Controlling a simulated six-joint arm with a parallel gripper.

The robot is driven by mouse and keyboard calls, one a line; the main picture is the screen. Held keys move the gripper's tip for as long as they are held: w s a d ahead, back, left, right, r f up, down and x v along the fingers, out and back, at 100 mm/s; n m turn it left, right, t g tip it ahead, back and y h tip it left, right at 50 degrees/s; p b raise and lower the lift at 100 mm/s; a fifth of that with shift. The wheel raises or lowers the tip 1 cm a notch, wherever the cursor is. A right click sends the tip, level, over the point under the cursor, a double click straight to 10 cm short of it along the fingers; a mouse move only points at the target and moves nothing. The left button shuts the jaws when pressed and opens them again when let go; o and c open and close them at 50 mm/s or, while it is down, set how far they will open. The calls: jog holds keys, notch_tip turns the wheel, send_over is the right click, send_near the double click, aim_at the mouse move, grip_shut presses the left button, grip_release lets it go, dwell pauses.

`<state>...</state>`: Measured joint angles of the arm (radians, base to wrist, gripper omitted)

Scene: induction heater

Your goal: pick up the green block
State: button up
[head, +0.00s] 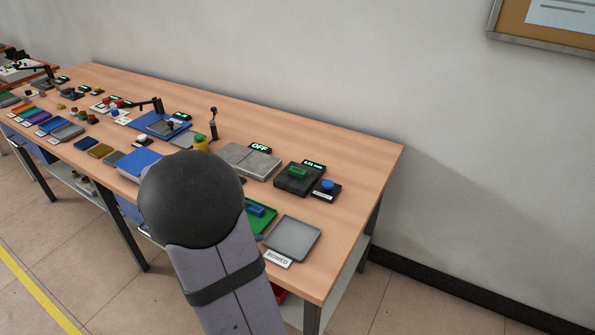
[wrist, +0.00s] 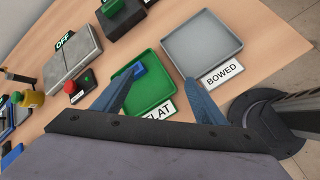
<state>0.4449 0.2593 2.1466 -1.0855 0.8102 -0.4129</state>
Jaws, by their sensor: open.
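The green block (head: 297,172) lies on top of a dark grey device (head: 291,187) with a small display, at the right part of the table in the head view. In the wrist view the green block (wrist: 112,7) shows at the top edge, partly cut off. My gripper (wrist: 160,76) is open and empty, its blue-grey fingers spread over the green tray (wrist: 155,92) area, apart from the green block.
A blue block (head: 255,209) lies in the green tray labelled FLAT. Beside it is an empty grey tray (head: 293,237) labelled BOWED. A blue button (head: 327,185) stands right of the device; a grey plate unit (head: 248,161) reading OFF stands left.

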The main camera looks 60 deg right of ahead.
aim_at(298, 170)
jog(key=d+n, duration=0.1)
jog(key=d, duration=0.2)
jog(key=d+r+n+h, duration=0.1)
jog(key=d, duration=0.2)
jog(key=d+r+n+h, duration=0.1)
jog(key=d, duration=0.2)
jog(key=shift+w+d, duration=0.25)
jog(key=d+n, duration=0.2)
jog(key=d, duration=0.1)
jog(key=d+n+h, duration=0.1)
jog(key=d+n, duration=0.1)
jog(key=w+d+n+t, duration=0.1)
jog(key=d+n, duration=0.1)
jog(key=d, duration=0.1)
jog(key=shift+d+f+h+p, duration=0.2)
jog(key=shift+d+h+p, duration=0.15)
jog(key=shift+h, duration=0.05)
jog(key=shift+x, duration=1.05)
jog(key=shift+s+d+p, duration=0.15)
jog(key=shift+d+p, duration=0.2)
jog(key=x, duration=0.2)
jog(key=p+x, duration=0.1)
jog(key=shift+s, duration=0.25)
jog(key=shift+x, duration=0.8)
jog(key=c, duration=1.4)
